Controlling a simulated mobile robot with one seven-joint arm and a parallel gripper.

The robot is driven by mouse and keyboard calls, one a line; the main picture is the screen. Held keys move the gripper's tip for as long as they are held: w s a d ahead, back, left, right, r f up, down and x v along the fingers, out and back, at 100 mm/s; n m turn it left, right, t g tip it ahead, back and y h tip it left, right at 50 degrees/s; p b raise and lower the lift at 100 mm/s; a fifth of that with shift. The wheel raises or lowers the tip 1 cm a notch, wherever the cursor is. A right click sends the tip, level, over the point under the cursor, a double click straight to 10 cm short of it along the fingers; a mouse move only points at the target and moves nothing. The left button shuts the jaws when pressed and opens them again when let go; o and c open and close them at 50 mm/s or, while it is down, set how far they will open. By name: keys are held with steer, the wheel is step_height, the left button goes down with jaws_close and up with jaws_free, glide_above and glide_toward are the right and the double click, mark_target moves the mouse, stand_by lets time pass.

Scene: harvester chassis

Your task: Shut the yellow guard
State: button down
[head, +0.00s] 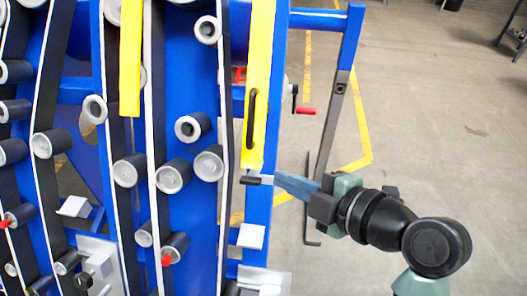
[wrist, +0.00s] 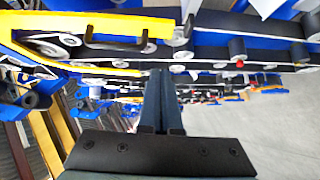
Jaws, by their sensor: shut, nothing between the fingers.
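The yellow guard (head: 262,55) is a long, narrow yellow panel with a black handle (head: 251,118). It runs along the right side of the blue chassis in the head view. In the wrist view the guard (wrist: 95,20) crosses the upper left, with its black handle (wrist: 116,44) below its edge. My gripper (head: 278,180) is shut and empty, just below and right of the guard's lower end, beside a small dark and grey latch-like part (head: 258,179). In the wrist view my gripper's fingers (wrist: 160,75) are together. I cannot tell whether they touch anything.
The blue chassis (head: 190,90) carries black belts and several rollers. A second yellow bar (head: 130,60) hangs left of the guard. A red-handled crank (head: 305,110) and a grey stand leg (head: 325,140) stick out at right. The floor beyond is open.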

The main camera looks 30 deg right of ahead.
mark_target(256, 163)
steer(key=shift+w+a+f+p, duration=0.1)
steer(key=shift+w+f+p, duration=0.8)
steer(key=shift+w, duration=0.8)
steer(key=shift+w+f+p, duration=0.8)
steer(key=shift+w+f, duration=0.25)
steer(key=shift+w, duration=0.65)
steer(key=shift+w+a+f+p, duration=0.1)
steer(key=shift+w+f+p, duration=0.8)
steer(key=shift+w, duration=0.8)
steer(key=f+b, duration=0.1)
steer(key=b, duration=0.2)
steer(key=shift+w+d+f, duration=0.35)
steer(key=shift+w, duration=0.05)
steer(key=w+b, duration=0.1)
steer(key=b, duration=0.2)
steer(key=w+d+f+t+b, duration=0.1)
steer(key=b, duration=0.3)
steer(key=shift+d+f+n, duration=0.15)
steer(key=shift+d+n, duration=0.15)
steer(key=shift+d, duration=0.1)
steer(key=shift+w, duration=0.1)
